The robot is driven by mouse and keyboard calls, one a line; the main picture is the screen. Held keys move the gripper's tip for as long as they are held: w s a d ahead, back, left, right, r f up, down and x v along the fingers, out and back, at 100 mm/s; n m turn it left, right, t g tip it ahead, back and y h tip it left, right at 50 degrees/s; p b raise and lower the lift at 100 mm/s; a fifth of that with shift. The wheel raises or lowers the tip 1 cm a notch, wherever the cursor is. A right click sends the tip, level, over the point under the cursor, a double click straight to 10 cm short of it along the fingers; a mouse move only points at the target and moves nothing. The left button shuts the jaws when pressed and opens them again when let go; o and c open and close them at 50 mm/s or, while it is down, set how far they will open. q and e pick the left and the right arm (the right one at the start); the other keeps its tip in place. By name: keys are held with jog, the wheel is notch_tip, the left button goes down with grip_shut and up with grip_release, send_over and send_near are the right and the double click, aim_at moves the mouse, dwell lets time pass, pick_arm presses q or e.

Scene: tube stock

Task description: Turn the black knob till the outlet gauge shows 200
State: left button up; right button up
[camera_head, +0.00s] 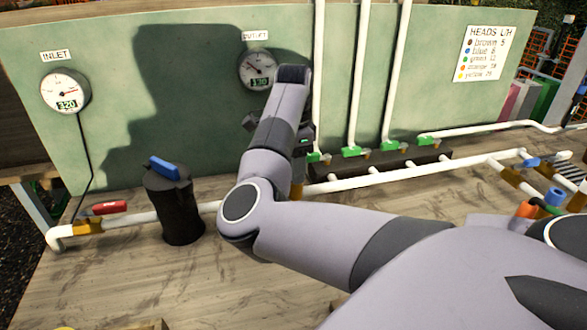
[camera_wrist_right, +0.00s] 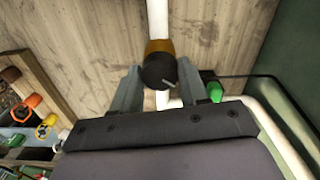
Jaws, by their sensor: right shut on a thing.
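The black knob (camera_wrist_right: 157,71) shows in the right wrist view with a pale pointer line, on a brass-coloured body (camera_wrist_right: 158,46) in the white pipe. My right gripper (camera_wrist_right: 160,66) is shut on it, one finger on each side. In the head view my right arm hides the knob and the fingertips. The inlet gauge (camera_head: 66,91) at the left reads 320. My left gripper is not in view.
A black filter housing (camera_head: 177,212) with a blue top stands left of my arm. A red-handled valve (camera_head: 109,208) is further left. White pipes with green fittings (camera_head: 352,151) rise at the right. The wooden bench front (camera_head: 200,285) is largely clear.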

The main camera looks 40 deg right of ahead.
jog(key=m+b, duration=0.2)
jog(key=m, duration=0.2)
jog(key=shift+f+m, duration=0.1)
jog(key=shift+m, duration=0.3)
jog(key=m+b, duration=0.2)
jog(key=m, duration=0.1)
jog(key=shift+m, duration=0.3)
jog(key=m+b, duration=0.2)
jog(key=m, duration=0.2)
jog(key=shift+m+b, duration=0.5)
jog(key=shift+m, duration=1.6)
jog(key=o, duration=1.1)
jog(key=shift+c, duration=0.2)
jog(key=shift+r, duration=3.75)
